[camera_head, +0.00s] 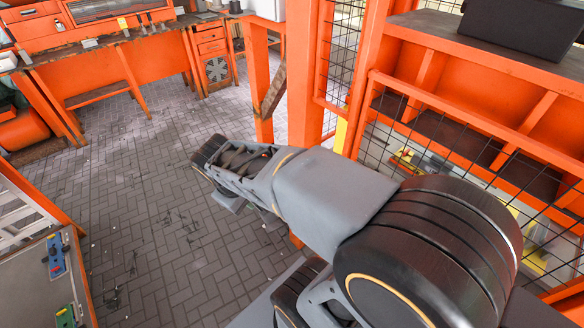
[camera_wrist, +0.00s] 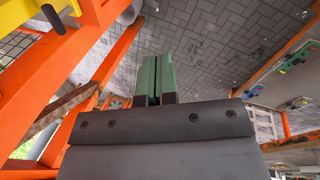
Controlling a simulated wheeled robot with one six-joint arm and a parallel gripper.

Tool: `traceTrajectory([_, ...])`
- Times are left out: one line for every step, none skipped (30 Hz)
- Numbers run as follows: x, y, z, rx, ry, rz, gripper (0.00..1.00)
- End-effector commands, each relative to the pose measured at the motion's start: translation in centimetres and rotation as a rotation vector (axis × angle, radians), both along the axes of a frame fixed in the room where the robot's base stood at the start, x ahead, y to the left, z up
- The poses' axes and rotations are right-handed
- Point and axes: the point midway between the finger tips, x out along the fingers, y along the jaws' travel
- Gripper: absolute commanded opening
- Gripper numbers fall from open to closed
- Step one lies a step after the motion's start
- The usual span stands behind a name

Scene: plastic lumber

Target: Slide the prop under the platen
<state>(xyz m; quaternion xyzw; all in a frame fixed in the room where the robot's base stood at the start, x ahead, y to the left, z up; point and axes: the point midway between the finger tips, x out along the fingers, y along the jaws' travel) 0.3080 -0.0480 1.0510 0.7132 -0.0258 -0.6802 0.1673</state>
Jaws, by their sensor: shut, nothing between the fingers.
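My gripper (camera_wrist: 156,62) shows in the wrist view as two green fingers pressed together, with nothing between them. It hangs in open air over the paved floor. In the head view my arm reaches to the upper left, and I cannot make out the fingers there. A worn brown bar (camera_head: 274,92) leans diagonally against an orange post; it may be the prop, but I cannot be sure. The bar also shows at the left of the wrist view (camera_wrist: 64,106), apart from my fingers. I cannot identify the platen in either view.
An orange frame with wire mesh (camera_head: 470,125) stands at the right, with a black box (camera_head: 520,25) on top. An orange workbench (camera_head: 120,40) is at the back left. The paved floor (camera_head: 150,190) between is clear.

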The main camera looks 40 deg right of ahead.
Motion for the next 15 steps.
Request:
traceTrajectory([0.3,-1.7,-2.3,-0.087,0.117,0.044,0.00])
traceTrajectory([0.4,-2.8,-3.1,-0.145,0.188,0.077,0.00])
traceTrajectory([0.7,-4.3,-4.2,-0.223,0.284,0.124,0.00])
traceTrajectory([0.9,-5.4,-4.9,-0.280,0.355,0.160,0.00])
traceTrajectory([1.2,-6.5,-5.6,-0.337,0.426,0.197,0.00])
traceTrajectory([1.7,-7.8,-6.4,-0.410,0.517,0.247,0.00])
traceTrajectory([2.1,-8.7,-7.1,-0.463,0.585,0.286,0.00])
traceTrajectory([2.6,-9.6,-7.6,-0.516,0.647,0.323,0.00])
traceTrajectory([3.3,-10.6,-8.4,-0.582,0.729,0.376,0.00])
traceTrajectory([3.9,-11.3,-9.0,-0.630,0.784,0.411,0.00])
traceTrajectory([4.4,-11.9,-9.5,-0.674,0.839,0.449,0.00])
traceTrajectory([5.2,-12.6,-10.3,-0.733,0.905,0.495,0.00])
traceTrajectory([5.8,-13.1,-10.8,-0.772,0.950,0.529,0.00])
traceTrajectory([6.4,-13.5,-11.3,-0.810,0.991,0.560,0.00])
traceTrajectory([7.1,-13.9,-12.0,-0.857,1.041,0.598,0.00])
